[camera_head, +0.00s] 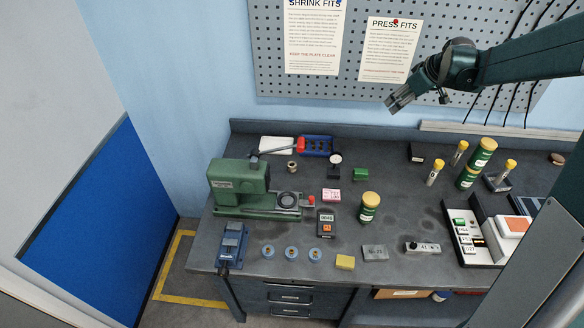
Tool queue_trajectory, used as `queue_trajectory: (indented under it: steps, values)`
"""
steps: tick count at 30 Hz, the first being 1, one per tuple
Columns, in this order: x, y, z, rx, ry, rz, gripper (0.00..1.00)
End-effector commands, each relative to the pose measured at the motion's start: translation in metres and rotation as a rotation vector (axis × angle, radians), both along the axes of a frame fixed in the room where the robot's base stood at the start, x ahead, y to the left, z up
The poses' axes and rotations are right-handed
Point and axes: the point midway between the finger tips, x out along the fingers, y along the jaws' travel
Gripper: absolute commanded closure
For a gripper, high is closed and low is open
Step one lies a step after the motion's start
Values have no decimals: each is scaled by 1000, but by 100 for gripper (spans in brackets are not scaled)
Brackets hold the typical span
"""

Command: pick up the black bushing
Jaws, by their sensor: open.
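I cannot single out the black bushing with certainty. A dark ring (288,198) lies on the plate of the green press (238,183), at the left of the bench; it may be part of the press. A small tan, hollow cylinder (292,167) with a dark centre stands behind the press plate. A small black block (415,153) sits toward the back right. My gripper (393,106) is open and empty, high in front of the pegboard, above the back of the bench and apart from everything on it.
A blue tray (317,146) and a round dial (335,159) stand at the back. A green-yellow can (369,207) stands mid-bench. More cans (482,154) and a control panel (472,237) stand right.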

Motion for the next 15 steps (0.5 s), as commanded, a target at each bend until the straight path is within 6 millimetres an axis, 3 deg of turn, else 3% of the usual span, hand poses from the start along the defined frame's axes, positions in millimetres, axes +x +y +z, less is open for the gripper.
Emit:
queue_trajectory:
  steps: [3,15]
  values:
    - [3,42,0,-34,46,74,59]
    - [-5,165,3,-171,200,302,59]
